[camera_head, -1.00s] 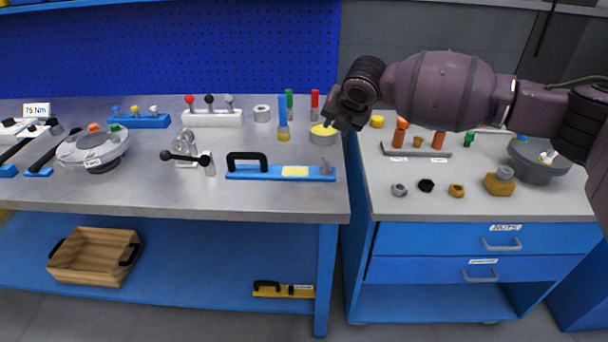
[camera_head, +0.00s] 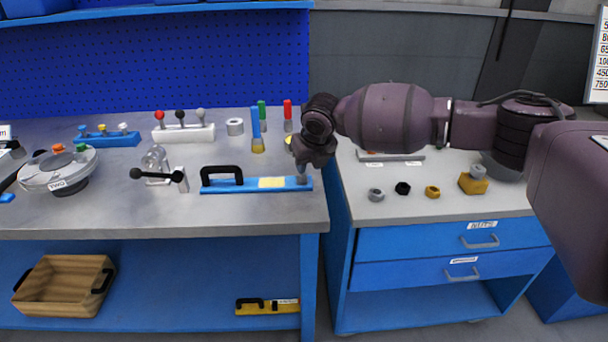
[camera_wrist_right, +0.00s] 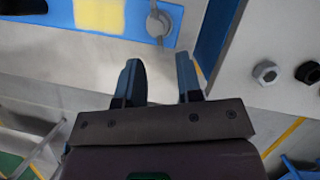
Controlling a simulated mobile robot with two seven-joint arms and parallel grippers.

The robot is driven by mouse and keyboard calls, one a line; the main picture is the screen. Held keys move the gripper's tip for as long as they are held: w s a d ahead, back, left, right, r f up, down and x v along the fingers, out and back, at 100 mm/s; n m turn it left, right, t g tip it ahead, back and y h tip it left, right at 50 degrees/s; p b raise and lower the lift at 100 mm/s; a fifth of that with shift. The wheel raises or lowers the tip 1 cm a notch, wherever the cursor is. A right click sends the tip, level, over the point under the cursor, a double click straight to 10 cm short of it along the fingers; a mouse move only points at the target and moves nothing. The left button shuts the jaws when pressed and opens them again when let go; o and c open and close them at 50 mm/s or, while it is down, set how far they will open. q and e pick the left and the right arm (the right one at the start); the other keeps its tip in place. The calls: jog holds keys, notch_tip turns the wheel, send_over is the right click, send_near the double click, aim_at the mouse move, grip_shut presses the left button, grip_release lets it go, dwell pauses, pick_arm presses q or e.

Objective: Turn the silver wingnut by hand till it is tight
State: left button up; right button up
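A blue bar fixture (camera_head: 245,187) with a black handle and a yellow patch lies along the front of the grey bench. At its right end is a small grey upright part (camera_head: 303,179), which looks like the silver wingnut. In the right wrist view it appears as a grey round piece with a raised fin (camera_wrist_right: 158,24) on the blue bar. My right gripper (camera_head: 306,166) is just above that end in the head view. In the wrist view its fingers (camera_wrist_right: 160,76) are apart with nothing between them, and the grey piece lies beyond the fingertips. My left gripper is not in view.
A lever stand (camera_head: 157,168) with black knobs stands left of the bar. Blue (camera_head: 256,128) and red (camera_head: 287,115) upright tools stand behind. A drawer cabinet to the right carries a grey nut (camera_head: 376,195), a black nut (camera_head: 403,188) and a yellow block (camera_head: 473,184).

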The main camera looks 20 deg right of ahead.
aim_at(306, 174)
jog(key=shift+b+x, duration=0.5)
jog(key=shift+x, duration=1.9)
jog(key=shift+c, duration=0.3)
grip_shut()
